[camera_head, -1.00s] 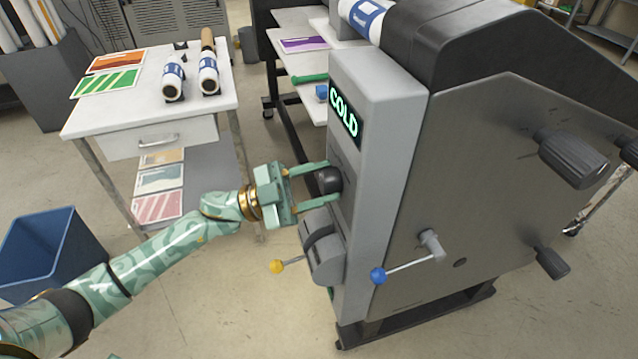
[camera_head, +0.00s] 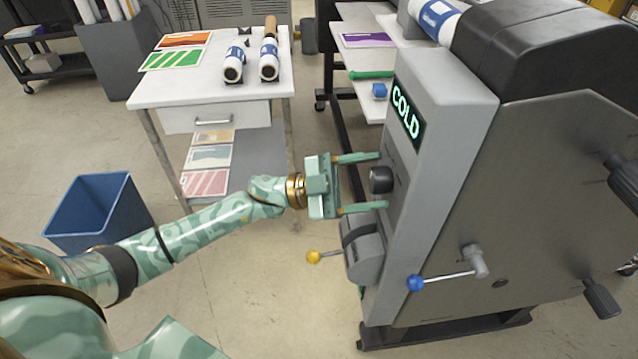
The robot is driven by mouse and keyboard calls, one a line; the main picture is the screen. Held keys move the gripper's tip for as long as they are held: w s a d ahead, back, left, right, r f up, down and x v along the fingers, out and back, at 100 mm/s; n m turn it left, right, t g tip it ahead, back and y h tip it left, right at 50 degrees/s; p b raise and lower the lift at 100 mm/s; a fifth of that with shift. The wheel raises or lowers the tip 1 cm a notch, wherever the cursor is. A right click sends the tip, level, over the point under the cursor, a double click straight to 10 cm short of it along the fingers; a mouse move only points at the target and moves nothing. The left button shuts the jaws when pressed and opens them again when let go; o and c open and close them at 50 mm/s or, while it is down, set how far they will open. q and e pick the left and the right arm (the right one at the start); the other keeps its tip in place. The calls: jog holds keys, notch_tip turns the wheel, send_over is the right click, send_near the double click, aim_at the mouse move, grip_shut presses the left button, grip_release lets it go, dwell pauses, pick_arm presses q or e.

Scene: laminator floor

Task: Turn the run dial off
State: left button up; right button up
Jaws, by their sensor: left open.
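The run dial (camera_head: 381,180) is a black round knob on the narrow grey front panel of the laminator (camera_head: 425,160). A display reading COLD (camera_head: 407,112) in green letters is above it. My left gripper (camera_head: 384,181) is open, one finger above the dial and one below it. The fingertips are close to the panel, with gaps between fingers and dial. The dial's pointer mark cannot be made out. My right gripper is not in view.
A lever with a yellow ball (camera_head: 314,257) sticks out below the dial. A blue-ball crank (camera_head: 416,283) is on the laminator's side. A white table (camera_head: 200,95) with rolls and prints stands behind left. A blue bin (camera_head: 95,215) is on the floor.

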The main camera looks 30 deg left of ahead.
pick_arm(q)
jog(key=b+v, duration=0.2)
jog(key=v, duration=1.4)
jog(key=shift+b, duration=0.4)
jog(key=shift+a, duration=0.1)
